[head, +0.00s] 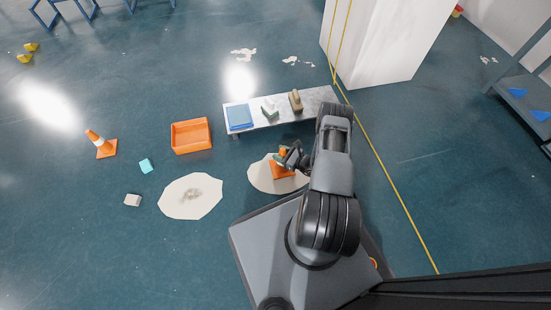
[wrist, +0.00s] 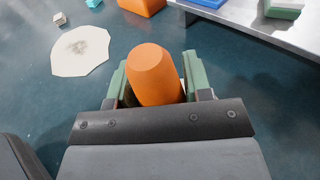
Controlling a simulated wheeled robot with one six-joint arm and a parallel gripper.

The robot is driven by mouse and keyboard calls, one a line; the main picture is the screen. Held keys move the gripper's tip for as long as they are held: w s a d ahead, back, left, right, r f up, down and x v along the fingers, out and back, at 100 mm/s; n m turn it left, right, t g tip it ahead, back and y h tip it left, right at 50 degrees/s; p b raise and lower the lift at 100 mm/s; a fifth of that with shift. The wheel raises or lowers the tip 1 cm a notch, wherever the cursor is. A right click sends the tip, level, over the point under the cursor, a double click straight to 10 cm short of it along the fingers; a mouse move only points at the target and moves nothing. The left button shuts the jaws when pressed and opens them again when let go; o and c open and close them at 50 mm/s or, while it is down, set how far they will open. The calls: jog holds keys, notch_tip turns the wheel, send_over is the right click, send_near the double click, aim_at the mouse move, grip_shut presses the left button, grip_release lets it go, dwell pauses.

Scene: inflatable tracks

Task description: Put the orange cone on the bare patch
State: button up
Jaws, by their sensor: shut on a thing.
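Another orange cone with a white band (head: 104,145) stands farther left.
An orange bin (head: 191,136) lies beyond the patches. A low bench (head: 318,97) holds a blue item (head: 239,117) and blocks. A teal cube (head: 146,166) and a grey cube (head: 132,200) lie left of the marked patch. A white pillar (head: 375,45) stands behind.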

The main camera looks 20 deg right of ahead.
aim_at(278, 171)
jog(key=f+b, duration=0.1)
jog(key=a+f+b, duration=0.1)
jog(key=f, duration=0.1)
jog(key=w+f+b, duration=0.1)
jog(key=shift+a+f, duration=0.15)
jog(key=shift+f, duration=0.45)
jog(key=o, duration=1.3)
jog(key=shift+r, duration=0.1)
